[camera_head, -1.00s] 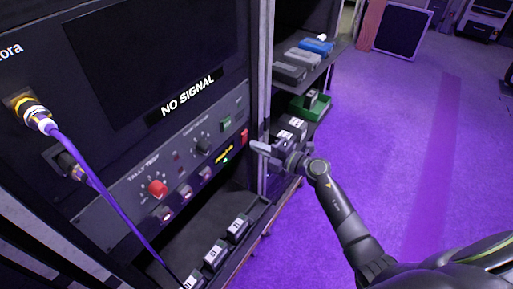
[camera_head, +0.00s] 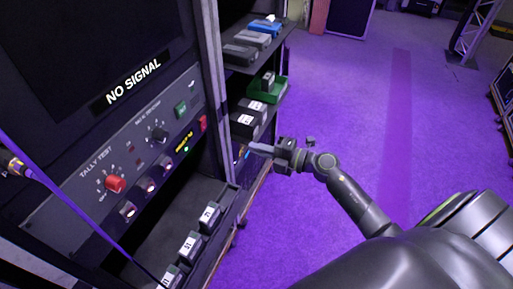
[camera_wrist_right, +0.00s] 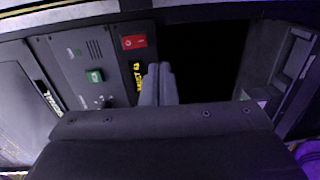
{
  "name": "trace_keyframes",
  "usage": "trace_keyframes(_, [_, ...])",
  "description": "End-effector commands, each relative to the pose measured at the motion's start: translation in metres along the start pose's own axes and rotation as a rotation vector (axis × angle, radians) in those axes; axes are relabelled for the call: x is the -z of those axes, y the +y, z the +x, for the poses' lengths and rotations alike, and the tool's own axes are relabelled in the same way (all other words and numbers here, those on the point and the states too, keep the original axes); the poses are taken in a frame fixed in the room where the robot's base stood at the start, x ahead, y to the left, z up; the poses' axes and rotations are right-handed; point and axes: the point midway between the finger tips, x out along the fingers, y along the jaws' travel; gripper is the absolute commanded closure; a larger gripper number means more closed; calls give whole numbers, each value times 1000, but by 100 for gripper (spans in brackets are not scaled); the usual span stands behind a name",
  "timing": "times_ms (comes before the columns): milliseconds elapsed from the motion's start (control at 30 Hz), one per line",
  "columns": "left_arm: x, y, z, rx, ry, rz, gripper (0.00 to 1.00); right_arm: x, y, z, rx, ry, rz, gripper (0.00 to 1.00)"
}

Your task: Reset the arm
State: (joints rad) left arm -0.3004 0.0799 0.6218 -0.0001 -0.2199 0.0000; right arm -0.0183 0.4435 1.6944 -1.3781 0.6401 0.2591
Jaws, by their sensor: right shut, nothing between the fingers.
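My right gripper (camera_head: 262,149) is shut and empty, held in the air to the right of the rack's panel. Its arm comes in from the lower right of the head view. In the right wrist view the closed fingers (camera_wrist_right: 158,84) point at the rack, with nothing between them. The control panel (camera_head: 135,150) carries a red knob (camera_head: 115,183), a green button (camera_head: 181,109) and a red switch (camera_head: 202,123). In the right wrist view the red switch (camera_wrist_right: 134,41) and green button (camera_wrist_right: 95,76) lie left of the fingers. My left gripper is not seen.
A screen reading NO SIGNAL (camera_head: 133,82) sits above the panel. A purple cable (camera_head: 75,213) hangs from a plug at left. Several labelled blocks (camera_head: 190,246) stand on the lower ledge. Side shelves hold a green bin (camera_head: 270,92) and boxes.

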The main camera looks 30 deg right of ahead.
Motion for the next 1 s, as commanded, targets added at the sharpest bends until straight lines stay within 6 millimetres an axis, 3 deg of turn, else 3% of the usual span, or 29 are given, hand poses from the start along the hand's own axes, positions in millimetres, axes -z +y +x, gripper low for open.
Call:
trace_keyframes(267, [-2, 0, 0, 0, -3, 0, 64, 0, -2, 0, 0, -3, 6, 100])
trace_keyframes(367, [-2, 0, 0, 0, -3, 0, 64, -6, -15, -2, -5, -39, 68, 100])
trace_keyframes(433, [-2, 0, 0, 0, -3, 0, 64, -14, -38, -8, -11, -99, 166, 100])
trace_keyframes(533, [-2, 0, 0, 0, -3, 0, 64, -30, -93, -25, -12, -247, 378, 100])
trace_keyframes(600, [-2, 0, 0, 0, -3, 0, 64, -38, -143, -44, 0, -380, 546, 100])
trace_keyframes(733, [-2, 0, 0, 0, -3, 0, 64, -34, -233, -88, 52, -619, 808, 100])
trace_keyframes(867, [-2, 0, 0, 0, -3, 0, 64, -8, -316, -138, 131, -844, 1029, 100])
trace_keyframes(1000, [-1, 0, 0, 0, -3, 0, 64, 41, -393, -195, 238, -1075, 1237, 100])
